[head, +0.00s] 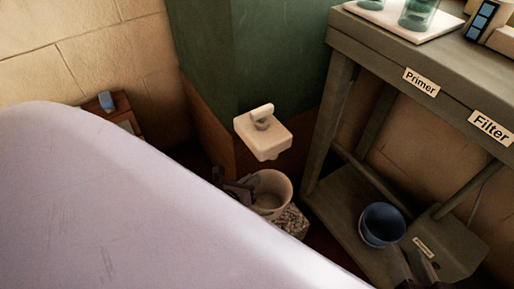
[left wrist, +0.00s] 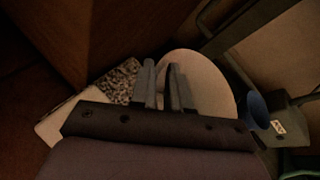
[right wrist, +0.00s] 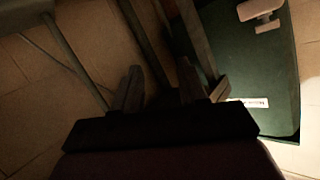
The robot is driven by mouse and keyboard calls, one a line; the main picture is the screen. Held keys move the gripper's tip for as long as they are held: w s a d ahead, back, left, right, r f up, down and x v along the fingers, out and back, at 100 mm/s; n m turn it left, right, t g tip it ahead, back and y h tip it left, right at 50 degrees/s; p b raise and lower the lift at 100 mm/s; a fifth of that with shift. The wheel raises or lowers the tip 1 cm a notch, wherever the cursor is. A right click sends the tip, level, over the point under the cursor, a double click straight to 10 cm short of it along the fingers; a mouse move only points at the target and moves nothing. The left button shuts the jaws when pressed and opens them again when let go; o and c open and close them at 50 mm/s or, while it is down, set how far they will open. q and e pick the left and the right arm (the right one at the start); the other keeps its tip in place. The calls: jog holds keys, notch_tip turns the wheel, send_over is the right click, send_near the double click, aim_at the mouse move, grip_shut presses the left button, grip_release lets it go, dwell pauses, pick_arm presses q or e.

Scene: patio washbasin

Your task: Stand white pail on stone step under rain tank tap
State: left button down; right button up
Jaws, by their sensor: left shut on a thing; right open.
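The white pail (head: 268,206) is upright below the white tap (head: 262,132) of the green rain tank (head: 275,50). The speckled stone step (head: 292,221) shows beside and under the pail; whether the pail's base touches it is hidden. My left gripper (head: 243,188) is shut on the pail's rim at its left side. In the left wrist view the fingers (left wrist: 165,72) are close together against the pail (left wrist: 208,82), with the step (left wrist: 120,80) to the left. My right gripper (head: 420,264) is open and empty; its spread fingers show in the right wrist view (right wrist: 160,85).
A dark blue pail (head: 382,225) stands on the lower shelf of the grey-green table (head: 400,55), close to my right gripper. The table carries Primer and Filter labels and a white tray (head: 400,25) with glasses. A small brown crate (head: 115,108) stands left by the wall.

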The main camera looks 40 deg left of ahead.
aim_at(268, 198)
pick_arm(q)
notch_tip(268, 198, down, 6)
jog(key=b, duration=0.3)
pick_arm(e)
jog(key=d+t, duration=0.1)
jog(key=d+n+h, duration=0.1)
jog(key=shift+s+d+t, duration=0.35)
jog(key=shift+t, duration=0.05)
pick_arm(q)
jog(key=c, duration=1.1)
grip_release()
pick_arm(e)
jog(key=shift+s, duration=0.1)
